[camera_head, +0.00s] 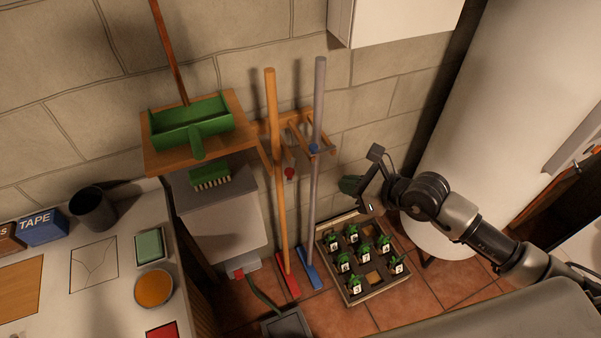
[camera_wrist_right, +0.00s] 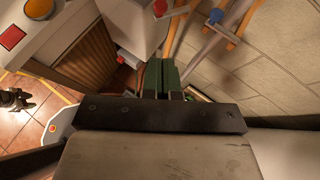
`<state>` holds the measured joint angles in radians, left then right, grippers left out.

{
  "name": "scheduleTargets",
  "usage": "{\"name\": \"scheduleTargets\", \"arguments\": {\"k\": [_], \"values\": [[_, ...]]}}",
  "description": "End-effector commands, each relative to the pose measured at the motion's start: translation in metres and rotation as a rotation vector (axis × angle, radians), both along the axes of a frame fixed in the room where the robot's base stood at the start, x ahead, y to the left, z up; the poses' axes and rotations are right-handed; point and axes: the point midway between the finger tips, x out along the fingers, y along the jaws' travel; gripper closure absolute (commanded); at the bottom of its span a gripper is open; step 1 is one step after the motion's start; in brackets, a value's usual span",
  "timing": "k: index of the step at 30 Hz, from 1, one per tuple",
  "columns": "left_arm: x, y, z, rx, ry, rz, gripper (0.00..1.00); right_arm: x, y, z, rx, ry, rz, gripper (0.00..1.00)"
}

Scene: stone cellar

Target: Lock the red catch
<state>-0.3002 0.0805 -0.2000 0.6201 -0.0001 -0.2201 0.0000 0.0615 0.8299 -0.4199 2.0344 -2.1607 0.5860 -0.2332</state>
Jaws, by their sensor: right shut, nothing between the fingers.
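The red catch (camera_head: 289,173) is a small red piece on the wooden wall rack, beside the orange broom handle. It also shows at the top edge of the right wrist view (camera_wrist_right: 159,7). It is too small to tell whether it is open or locked. My right gripper (camera_head: 349,184) has green fingers and is right of the red catch, apart from it. In the right wrist view its fingers (camera_wrist_right: 161,68) are closed together and empty, pointing toward the rack.
A blue catch (camera_head: 313,148) sits on the rack (camera_head: 295,128) by the grey broom handle (camera_head: 317,105). A planter tray (camera_head: 379,291) with numbered plants is on the floor below my gripper. A wooden shelf (camera_head: 158,157) with a green dustpan (camera_head: 190,122) is left of the rack.

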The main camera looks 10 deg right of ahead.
Motion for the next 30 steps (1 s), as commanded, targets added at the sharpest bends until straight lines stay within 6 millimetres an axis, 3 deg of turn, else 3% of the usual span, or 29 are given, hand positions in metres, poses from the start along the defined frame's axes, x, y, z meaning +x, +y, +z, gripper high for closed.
{"name": "scheduleTargets", "arguments": {"k": [18,30], "values": [[0.001,-0.001,0.034,-0.001,-0.001,0.000,0.57,0.072,0.067,-0.044,0.001,0.000,0.001,1.00],[0.001,-0.001,0.039,-0.001,-0.001,0.000,0.57,0.090,0.084,-0.053,-0.001,0.000,0.001,1.00]]}}
